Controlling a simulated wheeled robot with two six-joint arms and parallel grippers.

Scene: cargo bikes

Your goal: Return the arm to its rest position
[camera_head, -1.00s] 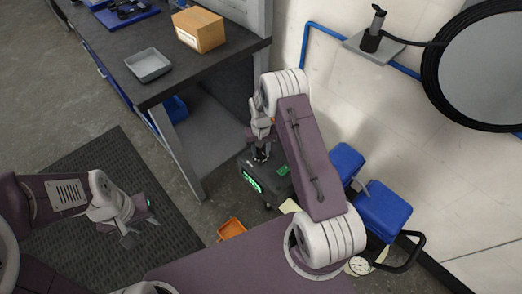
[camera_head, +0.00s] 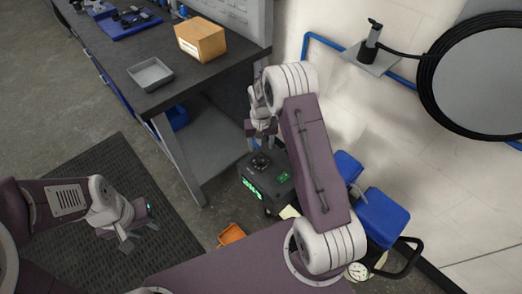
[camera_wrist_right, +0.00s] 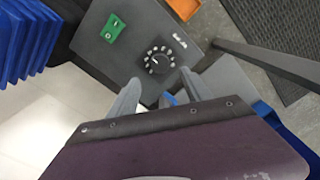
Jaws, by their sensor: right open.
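My right arm reaches out in the head view, and its gripper (camera_head: 262,132) hangs beside the workbench, above a dark box with a green display (camera_head: 268,180). In the right wrist view the open fingers of this gripper (camera_wrist_right: 158,98) show with nothing between them.
The workbench (camera_head: 200,85) holds a cardboard box (camera_head: 200,38) and a grey tray (camera_head: 150,73). Blue cushioned blocks (camera_head: 380,216) stand right of my right arm by the wall. An orange tray (camera_head: 231,234) lies on the floor. The dark mat (camera_head: 80,215) is mostly clear.

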